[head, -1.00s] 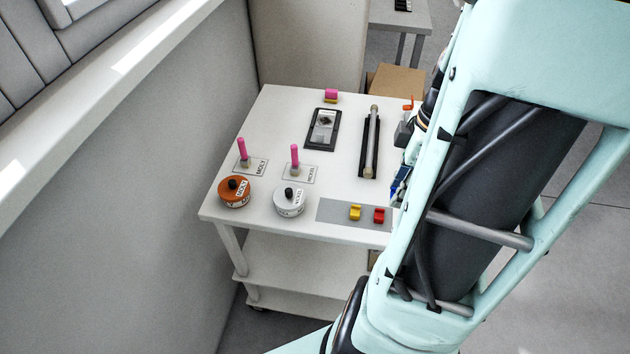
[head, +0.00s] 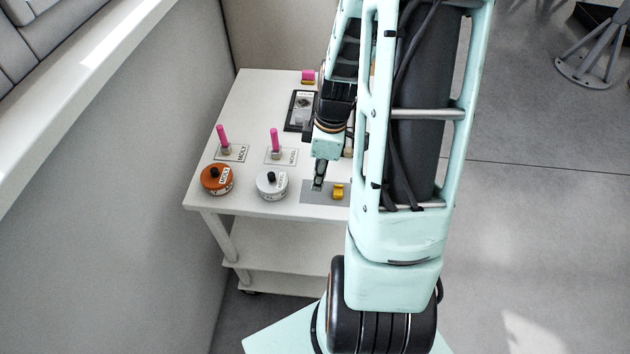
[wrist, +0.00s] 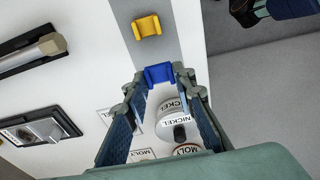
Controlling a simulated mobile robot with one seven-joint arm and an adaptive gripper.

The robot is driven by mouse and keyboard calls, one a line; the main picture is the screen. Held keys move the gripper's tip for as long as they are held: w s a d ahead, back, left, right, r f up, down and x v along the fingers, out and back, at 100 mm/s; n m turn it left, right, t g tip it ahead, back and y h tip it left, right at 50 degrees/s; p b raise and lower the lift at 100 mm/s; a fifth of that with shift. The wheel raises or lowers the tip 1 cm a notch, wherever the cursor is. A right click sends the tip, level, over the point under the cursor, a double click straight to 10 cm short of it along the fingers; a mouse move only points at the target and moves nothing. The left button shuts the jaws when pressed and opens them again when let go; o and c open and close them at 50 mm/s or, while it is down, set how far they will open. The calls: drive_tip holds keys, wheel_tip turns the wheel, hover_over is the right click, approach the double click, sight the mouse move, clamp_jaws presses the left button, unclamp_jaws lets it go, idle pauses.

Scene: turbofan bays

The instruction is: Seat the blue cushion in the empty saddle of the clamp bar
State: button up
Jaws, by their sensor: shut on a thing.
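The blue cushion (wrist: 158,75) is a small U-shaped block between my fingertips in the wrist view. My gripper (wrist: 160,84) is shut on it. In the head view my gripper (head: 318,184) points down over the left end of the grey mat (head: 312,196), and the cushion cannot be made out there. A yellow cushion (head: 338,191) of like shape sits on the mat just right of the gripper. It also shows in the wrist view (wrist: 147,26). I cannot pick out the clamp bar or its empty saddle in either current view; my arm hides the table's right side.
The orange tin (head: 216,180) and white tin (head: 272,185) stand left of the mat, with pink-handled brushes (head: 275,140) behind. A rod lies in a black holder (wrist: 28,55).

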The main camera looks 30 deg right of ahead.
drive_tip(key=f, duration=0.3)
drive_tip(key=shift+w+a, duration=0.3)
drive_tip(key=shift+a, duration=0.05)
drive_tip(key=shift+f, duration=0.3)
drive_tip(key=shift+f, duration=0.25)
drive_tip(key=o, duration=0.9)
drive_tip(key=shift+c, duration=0.2)
drive_tip(key=shift+d+r+p, duration=0.1)
drive_tip(key=shift+r+p, duration=0.1)
drive_tip(key=shift+p, duration=0.15)
drive_tip(key=r, duration=0.3)
drive_tip(key=d+r, duration=0.1)
drive_tip(key=r, duration=0.6)
drive_tip(key=shift+s+d+r+b, duration=0.2)
drive_tip(key=shift+s+d+b, duration=0.1)
drive_tip(key=shift+d+b, duration=0.1)
